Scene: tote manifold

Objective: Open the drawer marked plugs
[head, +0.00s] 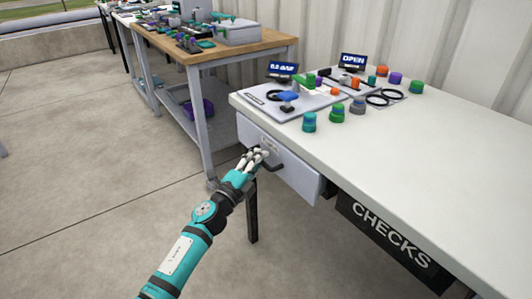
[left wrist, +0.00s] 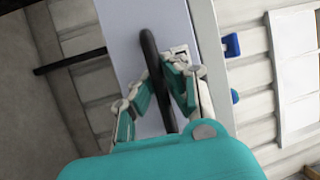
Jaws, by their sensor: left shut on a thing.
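A pale grey drawer front (head: 297,178) is under the left end of the white table, with a dark bar handle (head: 274,167) and a small label holder whose text is too small to read. My left gripper (head: 262,156) is at this handle, shut on it. In the left wrist view the dark handle (left wrist: 150,50) runs between the two fingers (left wrist: 160,92), with the label holder (left wrist: 181,51) just beyond them. I cannot tell whether the drawer is fully closed. My right gripper is not in view.
The white tabletop (head: 440,150) holds several coloured caps, a valve board (head: 265,104) and small signs. A dark panel marked CHECKS (head: 390,233) hangs under the table to the right. A wooden-topped bench (head: 262,43) stands behind. The floor at left is clear.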

